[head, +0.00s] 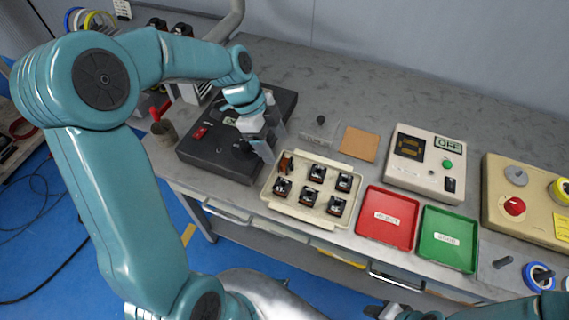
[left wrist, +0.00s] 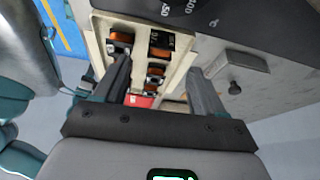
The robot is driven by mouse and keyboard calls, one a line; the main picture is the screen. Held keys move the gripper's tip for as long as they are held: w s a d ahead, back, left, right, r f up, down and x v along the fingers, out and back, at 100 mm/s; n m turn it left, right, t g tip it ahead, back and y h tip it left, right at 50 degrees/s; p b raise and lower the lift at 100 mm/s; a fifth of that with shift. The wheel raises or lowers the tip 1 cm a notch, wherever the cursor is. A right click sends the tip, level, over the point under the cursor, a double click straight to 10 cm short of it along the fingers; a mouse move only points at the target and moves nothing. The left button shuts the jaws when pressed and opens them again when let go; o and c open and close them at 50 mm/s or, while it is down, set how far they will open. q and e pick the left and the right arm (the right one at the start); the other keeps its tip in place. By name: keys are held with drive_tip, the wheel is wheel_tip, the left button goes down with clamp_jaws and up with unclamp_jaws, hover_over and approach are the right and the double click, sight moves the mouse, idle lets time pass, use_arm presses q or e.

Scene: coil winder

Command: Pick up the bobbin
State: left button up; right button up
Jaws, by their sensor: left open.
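A cream tray (head: 333,217) holds several small black-and-copper coil parts. One of them, a copper-coloured bobbin (head: 286,164), sits in the tray's far left corner; I cannot tell for sure which part the task means. My left gripper (head: 270,143) is open and empty, pointing down above the black box beside the tray's left end. In the left wrist view its two fingers stand apart (left wrist: 162,85), and the tray with copper coils (left wrist: 157,70) shows beyond and between them. My right gripper (head: 384,311) shows only in part at the bottom edge.
The black box (head: 213,157) lies left of the tray. A red tray (head: 387,205) and a green tray (head: 447,226) lie to its right. Behind are a tan square pad (head: 358,143) and a meter box (head: 424,162).

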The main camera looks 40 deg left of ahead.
sight(286, 161)
use_arm(q)
drive_tip(key=p+x, duration=0.1)
drive_tip(key=x, duration=0.6)
drive_tip(key=shift+w+d+f, duration=0.2)
drive_tip(key=shift+d, duration=0.1)
drive_tip(key=c, duration=1.1)
drive_tip(key=shift+o, duration=0.2)
drive_tip(key=shift+r, duration=0.1)
wheel_tip(286, 161, up, 20)
